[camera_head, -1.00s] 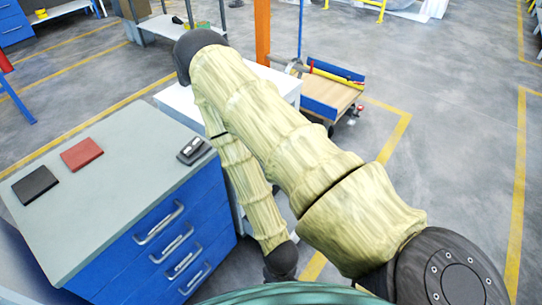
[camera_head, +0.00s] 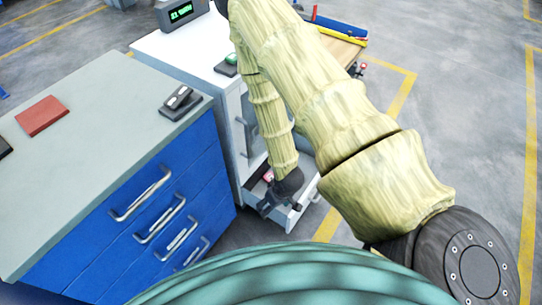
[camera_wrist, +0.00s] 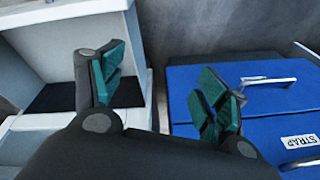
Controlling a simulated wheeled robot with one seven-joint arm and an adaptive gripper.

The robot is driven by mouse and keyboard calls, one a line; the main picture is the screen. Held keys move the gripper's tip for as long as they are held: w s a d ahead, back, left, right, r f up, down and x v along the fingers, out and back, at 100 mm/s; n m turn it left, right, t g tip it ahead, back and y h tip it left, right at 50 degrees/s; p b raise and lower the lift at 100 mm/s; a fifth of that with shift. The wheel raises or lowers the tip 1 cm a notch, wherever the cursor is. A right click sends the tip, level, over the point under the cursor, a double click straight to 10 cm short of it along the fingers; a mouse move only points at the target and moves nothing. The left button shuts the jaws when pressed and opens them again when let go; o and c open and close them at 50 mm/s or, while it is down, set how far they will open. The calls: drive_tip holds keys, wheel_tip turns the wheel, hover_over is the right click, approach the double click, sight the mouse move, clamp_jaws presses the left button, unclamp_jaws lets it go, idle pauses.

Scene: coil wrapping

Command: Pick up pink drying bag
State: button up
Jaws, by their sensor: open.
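My gripper (camera_head: 272,208) hangs low in front of the white cabinet (camera_head: 185,50), above its pulled-out lower drawer (camera_head: 292,216). In the wrist view my gripper (camera_wrist: 162,84) is open, with teal pads apart and nothing between them. A small pink patch (camera_head: 268,176) shows beside the gripper in the head view, at the white cabinet's lower part. It may be the pink drying bag, but it is mostly hidden by my arm and too small to tell. No pink thing shows in the wrist view.
A blue drawer cabinet (camera_head: 128,207) stands close on the left; its handles stick out. Its top holds a red pad (camera_head: 42,116) and a dark stapler-like device (camera_head: 180,100). The wrist view shows a STRAP label (camera_wrist: 298,141). Open floor lies to the right.

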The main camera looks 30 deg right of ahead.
drive_tip(key=w+d+f+n+t+b, duration=0.1)
drive_tip(key=w+d+f+b, duration=0.7)
drive_tip(key=w+f+b, duration=0.3)
drive_tip(key=n+t+b, duration=0.1)
drive_tip(key=b, duration=0.7)
approach(270, 177)
drive_tip(key=b+x, duration=0.2)
drive_tip(key=x, duration=0.1)
drive_tip(key=shift+w+b+x, duration=0.2)
drive_tip(key=shift+b+x, duration=1.55)
drive_tip(key=shift+x, duration=1.3)
drive_tip(key=shift+f+p, duration=0.15)
drive_tip(key=shift+p, duration=0.2)
drive_tip(key=shift+c, duration=0.5)
drive_tip(key=shift+s, duration=0.1)
drive_tip(key=c, duration=1)
